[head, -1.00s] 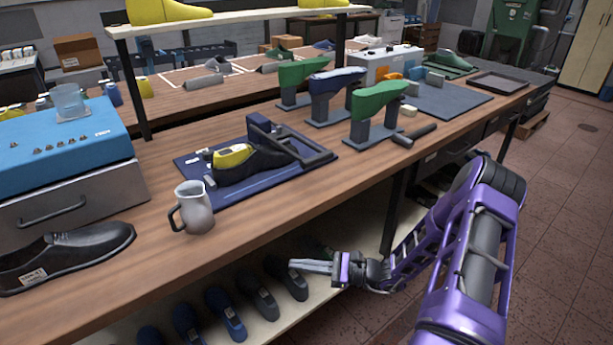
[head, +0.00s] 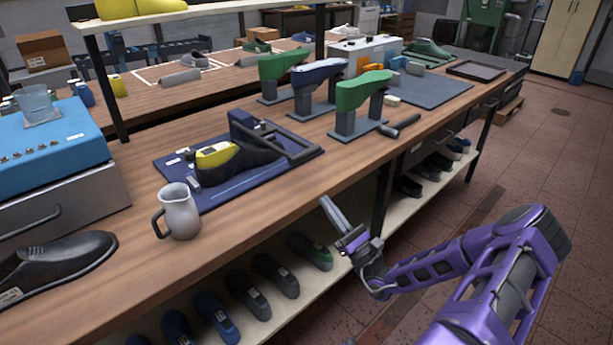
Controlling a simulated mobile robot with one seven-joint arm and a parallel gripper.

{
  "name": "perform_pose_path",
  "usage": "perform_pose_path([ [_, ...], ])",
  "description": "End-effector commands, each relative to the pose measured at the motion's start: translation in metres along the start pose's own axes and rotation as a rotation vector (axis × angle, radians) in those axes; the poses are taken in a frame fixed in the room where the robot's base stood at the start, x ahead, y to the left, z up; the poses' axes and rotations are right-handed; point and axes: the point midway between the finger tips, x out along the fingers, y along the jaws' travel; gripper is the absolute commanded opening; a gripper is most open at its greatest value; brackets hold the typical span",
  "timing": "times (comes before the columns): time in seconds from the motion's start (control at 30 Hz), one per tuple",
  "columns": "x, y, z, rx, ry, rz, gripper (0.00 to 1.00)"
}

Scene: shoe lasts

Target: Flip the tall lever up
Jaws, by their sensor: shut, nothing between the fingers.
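The blue-topped machine (head: 65,128) stands at the left of the bench, with a row of small metal levers (head: 16,156) on its sloping top. They are too small here to tell which one is tall or which way each points. A white control box (head: 360,52) with small dark and coloured fittings stands at the back of the bench; no tall lever can be made out on it. My gripper (head: 327,203) is shut and empty, pointing up and left in front of the bench's front edge, well to the right of the blue machine and touching nothing.
A metal jug (head: 179,212) stands near the front edge. A dark blue fixture (head: 215,190) holds a black shoe with a yellow last. Green and blue lasts on stands (head: 360,95) are farther back. Shoes line the shelf (head: 290,235) below. A black shoe (head: 60,262) lies front left.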

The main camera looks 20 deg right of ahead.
Motion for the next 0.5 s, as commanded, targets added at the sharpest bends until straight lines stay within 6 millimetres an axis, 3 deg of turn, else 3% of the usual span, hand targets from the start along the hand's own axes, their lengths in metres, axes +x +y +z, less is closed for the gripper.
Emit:
perform_pose_path([
  [0.17,0.013,0.001,0.000,0.000,-0.001,0.004,0.00],
  [0.5,0.073,0.001,-0.001,0.000,0.000,0.003,0.00],
])
